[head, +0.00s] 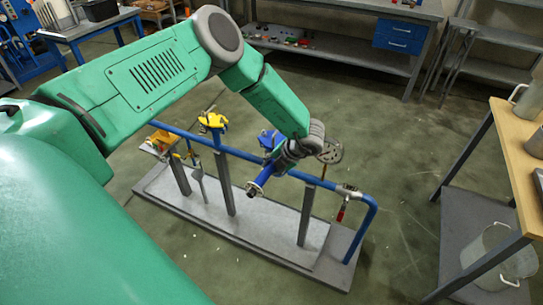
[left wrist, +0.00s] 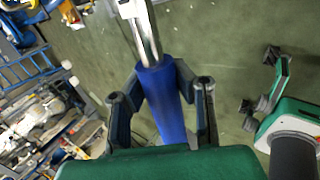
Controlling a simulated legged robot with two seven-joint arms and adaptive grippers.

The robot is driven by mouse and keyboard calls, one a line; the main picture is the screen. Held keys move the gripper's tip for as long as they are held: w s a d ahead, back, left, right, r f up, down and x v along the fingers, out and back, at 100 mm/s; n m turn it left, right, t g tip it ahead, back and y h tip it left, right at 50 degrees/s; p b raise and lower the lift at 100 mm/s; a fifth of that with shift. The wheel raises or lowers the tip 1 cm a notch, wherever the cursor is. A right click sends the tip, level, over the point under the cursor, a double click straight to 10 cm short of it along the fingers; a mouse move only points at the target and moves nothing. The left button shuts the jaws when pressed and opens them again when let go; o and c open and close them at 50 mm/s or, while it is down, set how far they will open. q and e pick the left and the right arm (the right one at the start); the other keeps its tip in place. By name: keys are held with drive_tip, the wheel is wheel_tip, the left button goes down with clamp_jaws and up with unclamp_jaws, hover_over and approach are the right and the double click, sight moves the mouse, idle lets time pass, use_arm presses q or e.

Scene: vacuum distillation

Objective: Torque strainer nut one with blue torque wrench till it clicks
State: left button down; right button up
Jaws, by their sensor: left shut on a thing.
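My left gripper (left wrist: 160,95) is shut on the blue handle of the torque wrench (left wrist: 165,105). The wrench's silver shaft (left wrist: 143,38) runs up out of the left wrist view, and its head is out of that picture. In the head view the left gripper (head: 283,158) is over the blue pipe (head: 236,153), with the blue handle's end (head: 262,179) sticking out toward the lower left. The arm and gripper cover part of the pipe there. I cannot make out strainer nut one, or whether the wrench touches it. My right gripper (left wrist: 262,85) shows at the right of the left wrist view, fingers apart and empty.
The pipe stands on grey posts over a grey base plate (head: 240,215). It carries a yellow valve part (head: 213,120) and a red-handled valve (head: 341,213). A wooden-topped table (head: 515,150) with metal vessels stands at the right. The floor between is clear.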

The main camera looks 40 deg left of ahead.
use_arm(q)
drive_tip(key=shift+r+p, duration=2.75)
drive_tip(key=shift+r, duration=1.3)
drive_tip(key=shift+f, duration=0.15)
